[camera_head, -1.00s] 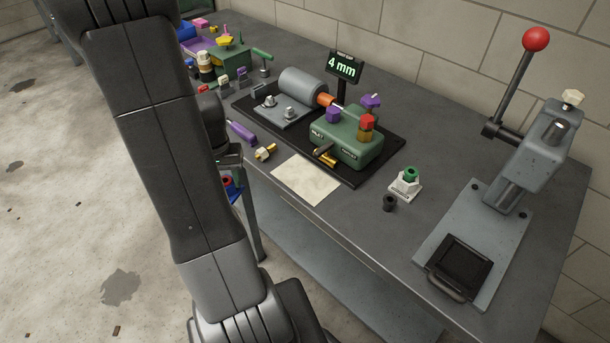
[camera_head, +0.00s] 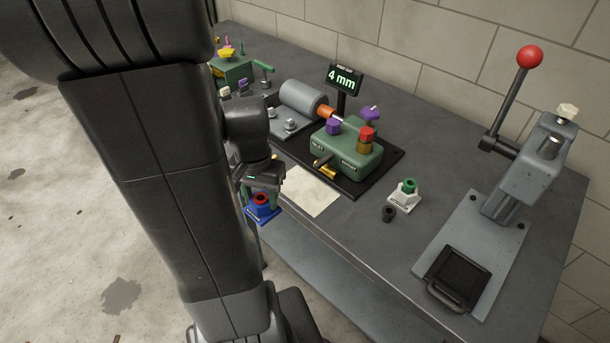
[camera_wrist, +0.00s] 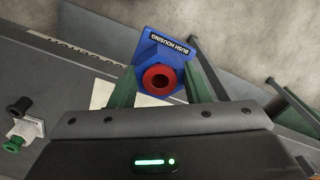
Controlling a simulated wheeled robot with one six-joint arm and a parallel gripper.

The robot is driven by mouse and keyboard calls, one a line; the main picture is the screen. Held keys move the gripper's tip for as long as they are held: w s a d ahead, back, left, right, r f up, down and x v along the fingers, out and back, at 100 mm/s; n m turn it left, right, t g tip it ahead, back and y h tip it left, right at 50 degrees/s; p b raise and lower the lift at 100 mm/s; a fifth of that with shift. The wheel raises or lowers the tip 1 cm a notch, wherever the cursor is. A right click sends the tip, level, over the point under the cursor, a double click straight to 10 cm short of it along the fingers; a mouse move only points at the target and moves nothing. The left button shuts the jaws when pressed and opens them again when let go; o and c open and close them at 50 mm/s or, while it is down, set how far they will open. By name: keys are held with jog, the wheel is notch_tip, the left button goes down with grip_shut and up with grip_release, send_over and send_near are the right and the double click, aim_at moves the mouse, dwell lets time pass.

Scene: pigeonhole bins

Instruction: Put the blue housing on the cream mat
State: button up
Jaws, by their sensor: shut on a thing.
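The blue housing (camera_head: 262,209) has a square base and a red ring in its bore. My gripper (camera_head: 256,192) is shut on it and holds it in the air at the bench's front edge, to the left of the cream mat. In the wrist view the blue housing (camera_wrist: 164,72) sits between the two green fingers of my gripper (camera_wrist: 160,85), with its printed label showing. In the wrist view the mat (camera_wrist: 102,93) shows partly behind the housing.
A green fixture (camera_head: 345,150) on a black plate stands just behind the mat. A white housing with a green ring (camera_head: 404,197) and a small black bush (camera_head: 389,213) stand to its right. A lever press (camera_head: 500,200) is at the far right.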

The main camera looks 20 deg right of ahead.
jog(key=w+d+p, duration=0.1)
jog(key=d, duration=0.3)
jog(key=w+d+p, duration=0.1)
jog(key=w+d, duration=0.1)
jog(key=d, duration=0.2)
jog(key=w+d+p, duration=0.1)
jog(key=w+d, duration=0.1)
jog(key=d, duration=0.2)
jog(key=shift+w+d, duration=0.1)
jog(key=shift+d, duration=0.4)
jog(key=shift+f+p, duration=0.35)
jog(key=shift+f, duration=1.4)
jog(key=shift+w, duration=0.1)
jog(key=shift+f, duration=0.25)
jog(key=o, duration=1.3)
jog(key=shift+r, duration=0.1)
notch_tip(320, 180, up, 12)
jog(key=shift+r+b, duration=0.15)
jog(key=shift+b, duration=0.2)
